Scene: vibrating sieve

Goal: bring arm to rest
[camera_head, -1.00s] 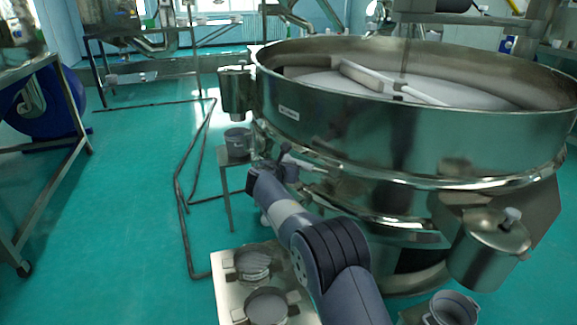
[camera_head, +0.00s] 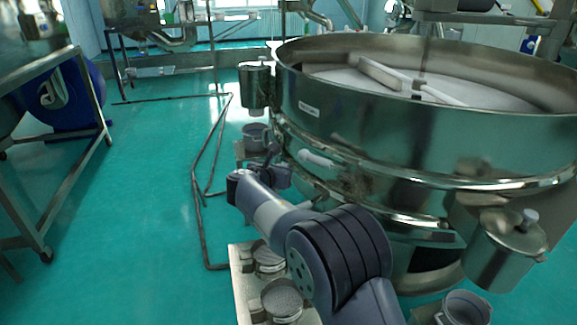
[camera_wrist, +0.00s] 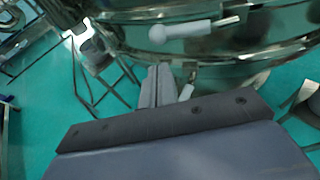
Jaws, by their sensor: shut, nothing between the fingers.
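My arm reaches from the bottom right toward the big steel sieve (camera_head: 400,125) in the head view. My gripper is mostly hidden behind my own wrist there. In the wrist view my gripper (camera_wrist: 158,72) shows with its fingers together and nothing between them. It points at the sieve's lower side, beside a white-knobbed handle (camera_wrist: 185,30), and looks apart from it. The sieve holds white material with a bar across it.
A small stand left of the sieve bears a grey container (camera_head: 256,137). A light tray (camera_head: 240,285) with round containers stands below my arm. Another container (camera_head: 466,308) is at bottom right. A metal-framed table (camera_head: 45,150) is at left. Green floor (camera_head: 130,220) between is open.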

